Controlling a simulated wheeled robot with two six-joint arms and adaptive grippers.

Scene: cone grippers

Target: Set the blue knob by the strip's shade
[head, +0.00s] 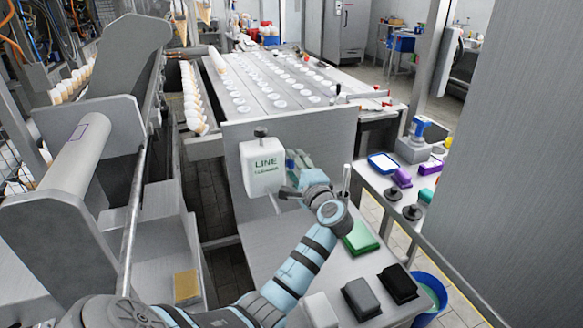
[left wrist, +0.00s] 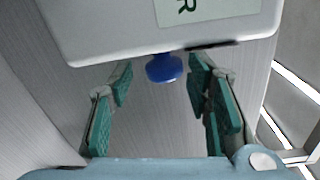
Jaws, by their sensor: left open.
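In the left wrist view the box (left wrist: 100,35) fills the top, with part of a pale label. The blue knob (left wrist: 163,68) sticks out from the box's edge; it is hidden in the head view. My left gripper (head: 294,160) is beside the box's right side. In the left wrist view its green-padded fingers (left wrist: 159,80) are open, one on each side of the knob, apparently apart from it. I cannot make out the strip. My right gripper is not in view.
A green folded stack (head: 360,238) and dark blocks (head: 398,284) lie on the steel bench below. A blue bucket (head: 430,297) stands at lower right.

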